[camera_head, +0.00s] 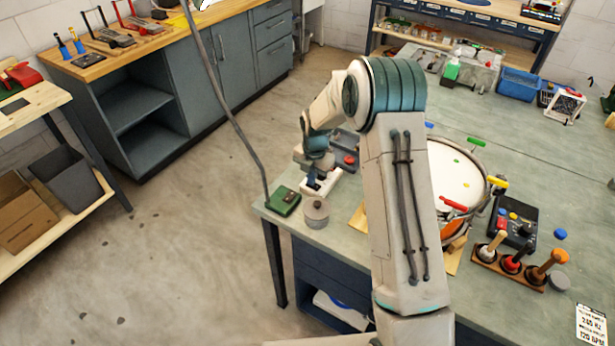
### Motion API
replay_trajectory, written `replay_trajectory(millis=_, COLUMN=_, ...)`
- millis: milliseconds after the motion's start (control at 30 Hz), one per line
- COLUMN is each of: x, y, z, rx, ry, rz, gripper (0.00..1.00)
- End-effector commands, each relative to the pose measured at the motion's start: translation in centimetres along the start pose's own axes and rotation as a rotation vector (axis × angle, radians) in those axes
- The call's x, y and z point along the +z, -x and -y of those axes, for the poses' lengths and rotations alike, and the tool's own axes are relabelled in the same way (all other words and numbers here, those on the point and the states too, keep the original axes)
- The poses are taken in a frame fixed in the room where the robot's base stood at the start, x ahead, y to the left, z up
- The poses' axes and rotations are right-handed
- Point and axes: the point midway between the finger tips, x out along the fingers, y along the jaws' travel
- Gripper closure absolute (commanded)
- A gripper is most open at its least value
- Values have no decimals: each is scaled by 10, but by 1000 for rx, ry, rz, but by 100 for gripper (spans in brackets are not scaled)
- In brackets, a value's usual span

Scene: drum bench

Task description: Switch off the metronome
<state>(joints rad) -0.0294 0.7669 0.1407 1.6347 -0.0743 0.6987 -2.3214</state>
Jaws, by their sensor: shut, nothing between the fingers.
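No thing in view is plainly marked as the metronome, and I cannot tell which device it is. A small green box (283,201) sits at the bench's near left corner. A dark grey device with a red button (349,160) lies behind my wrist, partly hidden by my arm. A black box with coloured buttons (513,221) lies right of the drum (455,180). My gripper (320,184) is low over the left end of the bench, between the green box and the grey device. It is small in view, shut and empty; I cannot tell whether it touches anything.
A round grey metal pot (316,213) stands close to my gripper. My arm hides part of the drum and bench (520,130). A wooden rack (507,270) of handled tools stands at the right. A card (591,325) reads 120 BPM. The floor left of the bench is clear.

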Motion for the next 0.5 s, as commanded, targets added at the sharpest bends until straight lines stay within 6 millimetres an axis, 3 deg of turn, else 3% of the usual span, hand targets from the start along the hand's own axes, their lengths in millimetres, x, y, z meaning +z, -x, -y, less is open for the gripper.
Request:
replay_trajectory(millis=33, x=1, y=-4, z=11, rx=-15, ry=-7, rz=-6, gripper=100)
replay_trajectory(millis=100, x=1, y=-4, z=13, rx=-15, ry=-7, rz=-7, gripper=100)
replay_trajectory(millis=500, x=-1, y=2, z=9, rx=-10, ry=2, rz=-3, gripper=100)
